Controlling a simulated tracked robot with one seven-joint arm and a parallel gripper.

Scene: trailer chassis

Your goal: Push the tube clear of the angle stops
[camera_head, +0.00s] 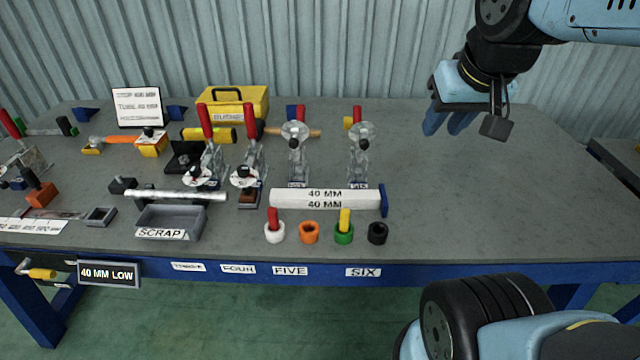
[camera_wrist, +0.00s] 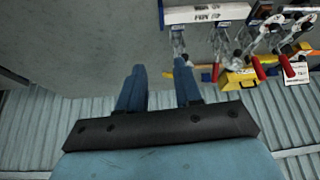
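A silver tube (camera_head: 175,195) lies left of centre on the bench, behind the scrap tray, its right end near a toggle clamp (camera_head: 202,170). I cannot tell for sure which pieces are the angle stops. A blue upright plate (camera_head: 384,200) stands at the right end of a white bar marked 40 MM (camera_head: 325,197); the bar also shows in the wrist view (camera_wrist: 190,16). My gripper (camera_head: 447,123) is above the right part of the bench, well right of the tube and bar. In the wrist view its two blue fingers (camera_wrist: 159,78) are apart with nothing between them.
A yellow case (camera_head: 232,103) is at the back. A grey scrap tray (camera_head: 170,222) and several coloured rings (camera_head: 309,232) are near the front edge. The right part of the bench (camera_head: 490,200) is clear.

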